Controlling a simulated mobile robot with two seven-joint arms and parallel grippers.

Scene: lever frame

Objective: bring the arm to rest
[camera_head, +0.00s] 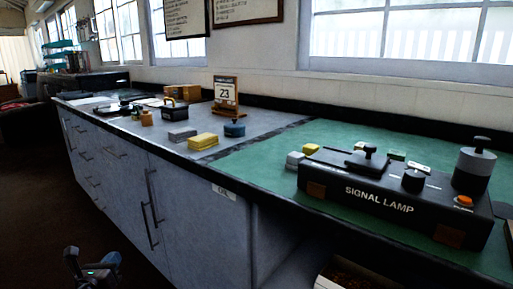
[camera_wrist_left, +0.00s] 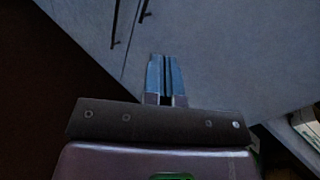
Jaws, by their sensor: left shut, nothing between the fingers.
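My left gripper (camera_head: 92,264) is low at the bottom left of the head view, below counter height and in front of the cabinet (camera_head: 205,215). In the left wrist view my left gripper (camera_wrist_left: 165,62) has its two blue-grey fingers side by side, shut with nothing between them. It points toward the cabinet doors and looks apart from them. The black signal lamp box (camera_head: 390,197), with its lever knob, dial and orange button, sits on the green mat (camera_head: 270,150), well away from the gripper. My right gripper is not in view.
The counter holds yellow (camera_head: 202,140) and grey (camera_head: 181,134) blocks, a desk calendar (camera_head: 225,93) and several small items. Cabinet handles (camera_head: 151,197) stick out from the doors. The dark floor (camera_head: 40,210) at the left is open. An open space shows under the counter at right.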

